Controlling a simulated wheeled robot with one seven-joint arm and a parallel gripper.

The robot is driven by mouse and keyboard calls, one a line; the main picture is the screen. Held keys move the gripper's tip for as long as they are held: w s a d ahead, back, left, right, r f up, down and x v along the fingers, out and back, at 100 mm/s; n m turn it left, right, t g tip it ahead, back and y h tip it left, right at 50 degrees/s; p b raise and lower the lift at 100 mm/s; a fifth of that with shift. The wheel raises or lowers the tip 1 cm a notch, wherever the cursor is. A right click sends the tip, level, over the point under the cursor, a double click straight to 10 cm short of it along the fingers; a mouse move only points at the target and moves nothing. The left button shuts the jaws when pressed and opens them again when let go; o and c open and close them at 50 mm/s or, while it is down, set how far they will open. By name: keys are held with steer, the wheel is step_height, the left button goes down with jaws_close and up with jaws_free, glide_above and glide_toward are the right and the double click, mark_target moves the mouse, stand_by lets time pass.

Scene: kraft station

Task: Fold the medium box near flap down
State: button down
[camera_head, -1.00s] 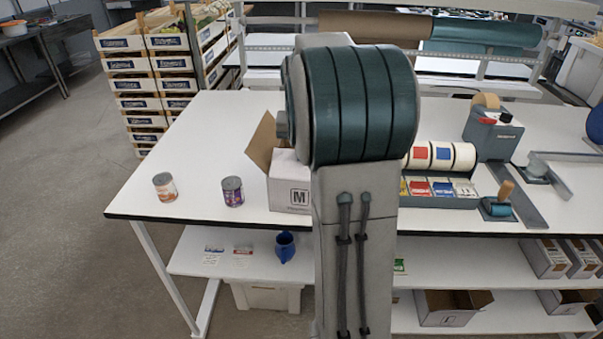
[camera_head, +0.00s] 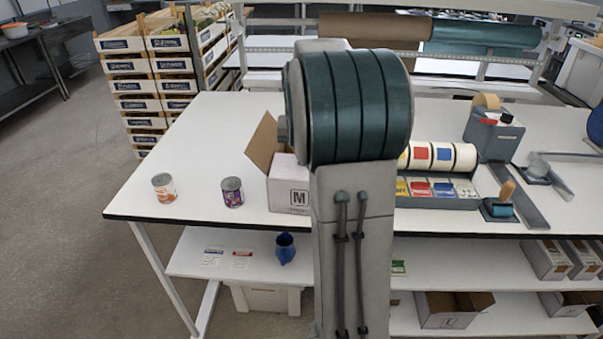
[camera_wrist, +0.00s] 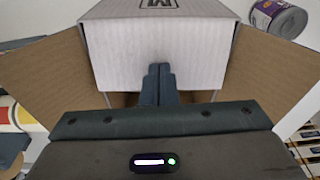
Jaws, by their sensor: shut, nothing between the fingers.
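The medium box (camera_head: 290,193) is white with a black M and stands on the table, partly hidden behind my arm. Its brown-lined left flap (camera_head: 262,145) stands up and outward. In the wrist view the M face is at the top edge, and a white panel, seemingly the near flap (camera_wrist: 125,55), slopes from it over the opening. Two brown side flaps spread open, left (camera_wrist: 45,80) and right (camera_wrist: 268,75). My gripper (camera_wrist: 159,70) is shut and empty, its tips over or against the white panel; contact is unclear. In the head view my arm hides it.
Two cans, one orange and white (camera_head: 164,188) and one purple (camera_head: 232,192), stand left of the box; the purple one also shows in the wrist view (camera_wrist: 280,17). Label rolls (camera_head: 440,156) and a card tray (camera_head: 437,192) lie right of my arm.

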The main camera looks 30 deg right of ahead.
steer(key=shift+f+b, duration=0.35)
steer(key=shift+f, duration=0.2)
stand_by(0.4)
step_height(320, 180, up, 9)
steer(key=p, duration=0.7)
stand_by(0.4)
steer(key=s+a+r+n+t+b, duration=0.1)
steer(key=s+a+n, duration=0.2)
steer(key=s+a, duration=0.85)
steer(key=s+a+f+n+t+y, duration=0.1)
steer(key=s+a+f+n, duration=0.2)
steer(key=s+a, duration=0.5)
steer(key=s+f+b, duration=0.1)
steer(key=s, duration=0.2)
steer(key=shift+a+f+n, duration=0.15)
steer(key=shift+n, duration=0.25)
